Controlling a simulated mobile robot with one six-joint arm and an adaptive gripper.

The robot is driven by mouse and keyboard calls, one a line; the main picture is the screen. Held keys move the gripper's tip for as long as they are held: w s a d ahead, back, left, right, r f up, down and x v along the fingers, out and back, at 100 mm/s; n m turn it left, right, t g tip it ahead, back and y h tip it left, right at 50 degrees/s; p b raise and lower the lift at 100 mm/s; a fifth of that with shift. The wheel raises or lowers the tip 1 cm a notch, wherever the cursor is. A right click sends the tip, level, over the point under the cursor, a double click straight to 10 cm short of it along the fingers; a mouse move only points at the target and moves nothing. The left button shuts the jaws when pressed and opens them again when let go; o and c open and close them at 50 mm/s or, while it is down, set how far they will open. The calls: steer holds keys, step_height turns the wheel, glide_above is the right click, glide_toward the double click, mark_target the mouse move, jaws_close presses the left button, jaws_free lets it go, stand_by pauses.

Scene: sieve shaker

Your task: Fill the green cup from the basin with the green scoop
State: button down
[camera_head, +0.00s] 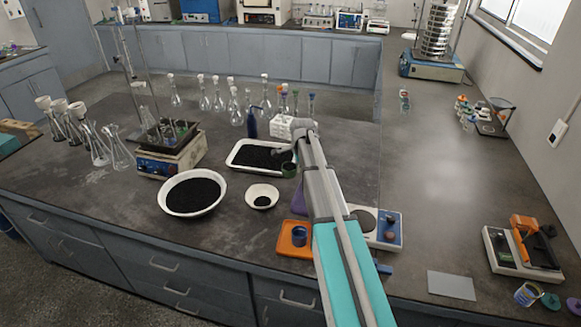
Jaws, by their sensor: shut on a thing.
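My gripper (283,151) is at the far end of my arm, low over the right end of a white rectangular tray (232,164) of black grains. It is small here and partly hidden by my wrist. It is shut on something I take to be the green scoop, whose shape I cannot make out. A small dark green cup-shaped thing (289,170) shows just below my gripper at the tray's right edge; it looks like the green cup, and I cannot tell whether it touches the gripper. A round white basin (166,204) with black grains stands to the left, nearer the front edge.
A small white bowl (251,191) with a few grains stands right of the basin. A hotplate (172,160) with glassware is behind it. An orange tray (286,249) with a blue cup and a balance (387,232) flank my arm.

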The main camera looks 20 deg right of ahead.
steer(key=shift+s+d, duration=2)
steer(key=shift+d, duration=3.9)
steer(key=a+n+t+h+b, duration=0.1)
steer(key=a+h+b, duration=0.6)
steer(key=h+b, duration=1.3)
steer(key=n+b, duration=0.1)
steer(key=b, duration=0.2)
steer(key=shift+a+n+t+h+b, duration=0.35)
steer(key=shift+n+t+h+b, duration=0.05)
steer(key=shift+a, duration=0.1)
